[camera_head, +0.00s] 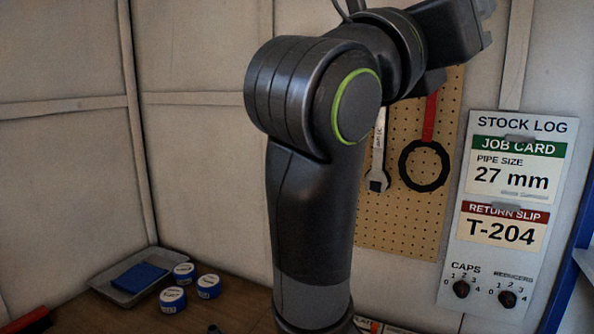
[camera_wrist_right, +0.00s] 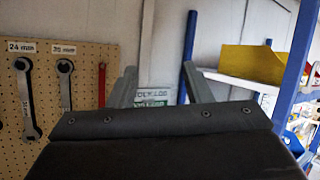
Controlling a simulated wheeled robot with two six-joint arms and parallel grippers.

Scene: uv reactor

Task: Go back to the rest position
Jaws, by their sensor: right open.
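One of my arms rises through the middle of the head view and bends to the upper right, where its end reaches the top edge. My right gripper (camera_wrist_right: 160,82) shows in the right wrist view, with its two grey fingers apart and nothing between them. It is raised in front of the back wall, between the pegboard (camera_wrist_right: 85,110) on the left and the shelf on the right. My left gripper is not in view.
The head view shows a grey tray (camera_head: 100,284) with a blue cloth (camera_head: 140,277), blue tubs (camera_head: 173,300), a pegboard (camera_head: 400,225) with tools and a stock log panel (camera_head: 455,250). A blue-framed shelf (camera_wrist_right: 238,80) with a yellow bin (camera_wrist_right: 250,63) stands right in the wrist view.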

